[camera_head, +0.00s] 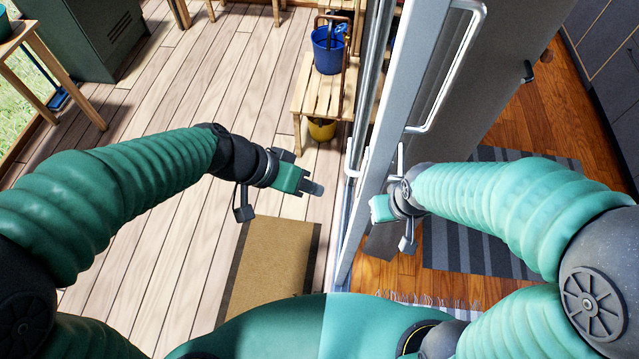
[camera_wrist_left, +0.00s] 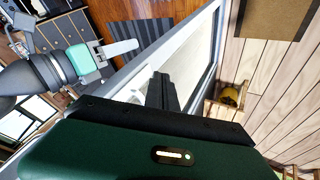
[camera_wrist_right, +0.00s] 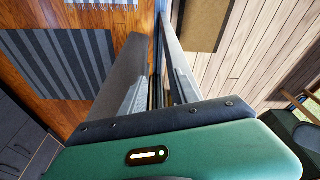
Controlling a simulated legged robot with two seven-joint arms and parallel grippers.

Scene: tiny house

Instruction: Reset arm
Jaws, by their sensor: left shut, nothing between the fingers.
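My left gripper (camera_head: 316,188) reaches in from the left over the wooden deck. It is shut and empty, and its closed fingers (camera_wrist_left: 162,92) show dark in the left wrist view. My right gripper (camera_head: 377,208) is beside the white-framed door (camera_head: 398,95), near its lower edge in the picture. In the right wrist view the right fingers (camera_wrist_right: 161,92) stand apart, with the door edge seen between and beyond them. Whether they touch the door cannot be told. The right gripper also shows in the left wrist view (camera_wrist_left: 122,47).
A wooden stand (camera_head: 318,100) holds a blue bucket (camera_head: 327,52), with a yellow pot (camera_head: 321,129) below. A tan doormat (camera_head: 272,262) lies on the deck. A striped rug (camera_head: 470,262) lies indoors. The door's long handle (camera_head: 437,105) juts out. Open deck lies at left.

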